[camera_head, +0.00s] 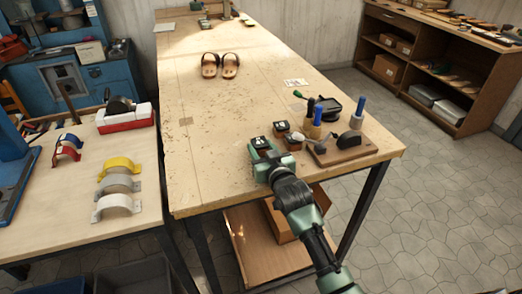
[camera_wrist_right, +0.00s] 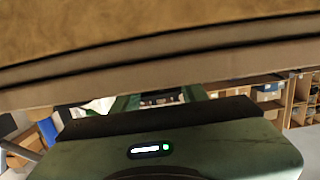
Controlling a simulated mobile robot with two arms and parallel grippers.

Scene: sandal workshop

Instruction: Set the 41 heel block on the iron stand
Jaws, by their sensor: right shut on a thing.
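My right gripper (camera_head: 266,160) is at the near edge of the long wooden bench, shut on a small dark block with a pale marked top (camera_head: 261,143). In the right wrist view, a brown, layered block (camera_wrist_right: 160,50) fills the upper part, close to the jaws. I cannot read a 41 on it. Two similar dark blocks stand just beyond and to the right, one farther back (camera_head: 281,127) and one nearer (camera_head: 293,141). A wooden base with dark metal on it (camera_head: 342,149) is to the right; I cannot tell whether this is the iron stand. My left gripper is out of view.
Blue-handled tools (camera_head: 359,112) and a dark tray-like item (camera_head: 334,105) crowd the bench's right side. Sandals (camera_head: 220,65) lie farther back. The bench's middle and left are mostly clear. A side table (camera_head: 60,215) with coloured arched pieces stands left, across a gap.

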